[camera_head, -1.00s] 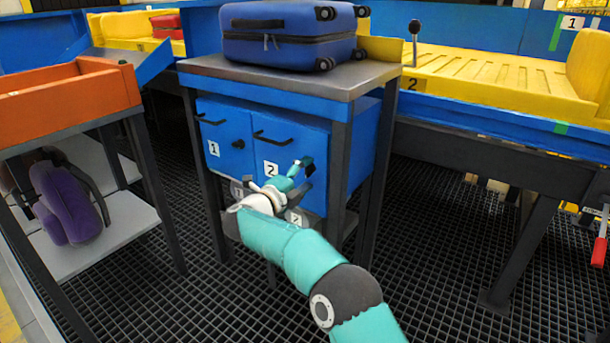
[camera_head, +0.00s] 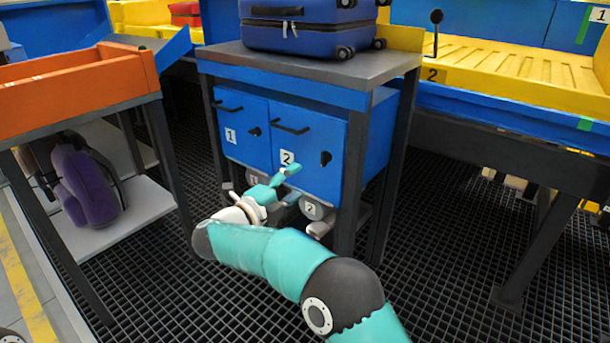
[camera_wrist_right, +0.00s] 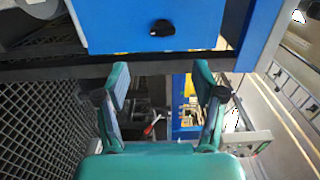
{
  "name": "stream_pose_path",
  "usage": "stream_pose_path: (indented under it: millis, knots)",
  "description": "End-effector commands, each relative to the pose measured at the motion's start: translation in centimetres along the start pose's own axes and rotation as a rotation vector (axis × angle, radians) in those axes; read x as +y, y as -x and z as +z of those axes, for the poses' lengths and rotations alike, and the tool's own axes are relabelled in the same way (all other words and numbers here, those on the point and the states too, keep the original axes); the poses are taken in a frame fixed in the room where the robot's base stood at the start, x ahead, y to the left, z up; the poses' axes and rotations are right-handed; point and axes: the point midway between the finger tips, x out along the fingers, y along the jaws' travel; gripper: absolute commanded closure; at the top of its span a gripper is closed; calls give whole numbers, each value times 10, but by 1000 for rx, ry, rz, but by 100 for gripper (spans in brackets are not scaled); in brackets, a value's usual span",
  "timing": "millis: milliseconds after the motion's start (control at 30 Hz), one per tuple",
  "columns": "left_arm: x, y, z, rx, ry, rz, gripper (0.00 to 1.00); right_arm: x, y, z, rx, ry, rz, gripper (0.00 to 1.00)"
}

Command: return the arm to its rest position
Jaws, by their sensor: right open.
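My right arm comes in from the lower right in the head view. Its teal right gripper (camera_head: 286,184) is in front of the lower part of the blue cabinet (camera_head: 308,124), below and left of the door 2 knob (camera_head: 326,158). The gripper is apart from the knob. In the right wrist view, the two fingers of the right gripper (camera_wrist_right: 162,85) stand wide apart with nothing between them. A blue door with a black knob (camera_wrist_right: 162,28) shows beyond the fingertips there. My left gripper is not in view.
The cabinet table bears a blue suitcase (camera_head: 300,27). Grey rounded parts (camera_head: 312,208) sit low under the doors. An orange tray (camera_head: 85,85) stands left, above a shelf with a purple bag (camera_head: 88,186). A yellow conveyor (camera_head: 510,68) is at right. The grid floor (camera_head: 440,250) is open in front.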

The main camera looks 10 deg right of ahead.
Motion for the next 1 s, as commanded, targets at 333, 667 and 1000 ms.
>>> stream_pose_path:
  millis: [333, 667, 1000]
  knots:
    - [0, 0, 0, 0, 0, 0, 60, 0, 12, 0, 2, 0, 0, 31]
    - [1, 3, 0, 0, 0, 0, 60, 26, -7, 6, -95, 138, -12, 31]
    - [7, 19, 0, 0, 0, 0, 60, 231, -7, -26, -754, 879, 133, 31]
